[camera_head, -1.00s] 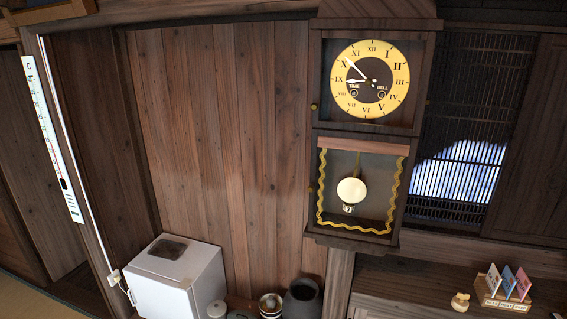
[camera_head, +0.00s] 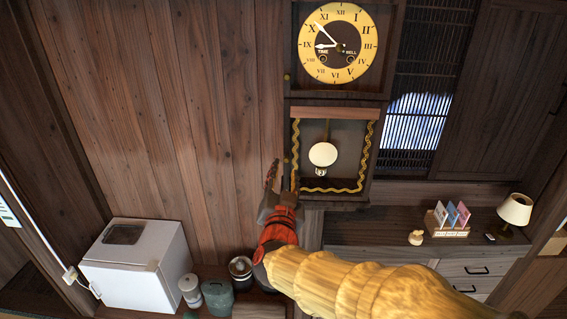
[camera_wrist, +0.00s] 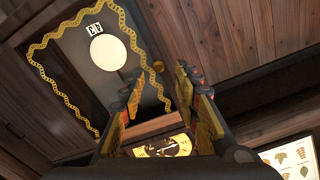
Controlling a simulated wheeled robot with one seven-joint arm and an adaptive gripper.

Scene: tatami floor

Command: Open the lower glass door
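The lower glass door (camera_head: 346,133) of the wall clock is shut. Behind its glass are a pendulum (camera_head: 323,155) and a wavy gold trim. The door also shows in the wrist view (camera_wrist: 82,78), with its small round brass knob (camera_wrist: 158,66) on the frame edge. My gripper (camera_head: 283,172) is at the door's lower left edge in the head view. In the wrist view my gripper (camera_wrist: 157,80) is open and empty, its two fingers on either side of the knob. I cannot tell whether either finger touches it.
The clock's upper dial (camera_head: 339,44) is above the door. A white box-shaped appliance (camera_head: 133,267) and several jars (camera_head: 217,298) stand below left. A shelf with a card holder (camera_head: 447,222) and a lamp (camera_head: 515,209) is at the right. Bare plank wall lies left of the clock.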

